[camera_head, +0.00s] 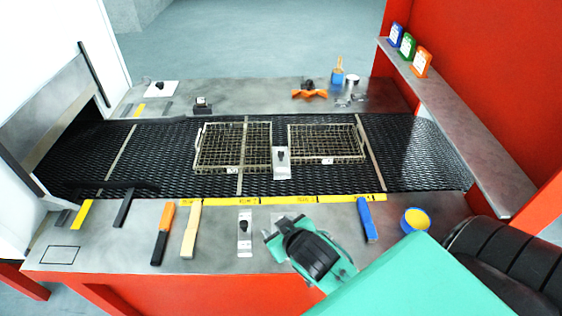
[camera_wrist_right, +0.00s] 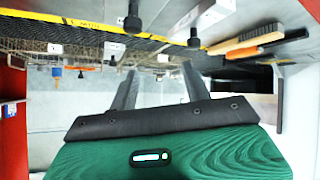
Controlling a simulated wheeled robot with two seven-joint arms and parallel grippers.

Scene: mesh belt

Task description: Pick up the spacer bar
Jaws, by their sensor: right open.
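The likely spacer bar is a pale metal plate with a black knob (camera_head: 244,244) lying on the front table, though a similar knobbed plate (camera_head: 281,172) lies between the two baskets. My right gripper (camera_head: 281,229) is just right of the front plate, over the front table, with open, empty jaws. In the right wrist view, which looks inverted, its two dark fingers (camera_wrist_right: 159,72) stand apart. The front plate (camera_wrist_right: 205,16) and its knob show beyond them, clear of the fingers. A second dark knob (camera_wrist_right: 133,20) shows left of it. My left gripper is out of view.
Two wire baskets (camera_head: 205,167) (camera_head: 359,157) sit on the black mesh belt (camera_head: 400,165). Along the front table lie a cream bar (camera_head: 190,235), an orange-and-black tool (camera_head: 161,235), a blue bar (camera_head: 367,222) and a blue-yellow round item (camera_head: 415,220). A red-framed shelf (camera_head: 455,125) bounds the right.

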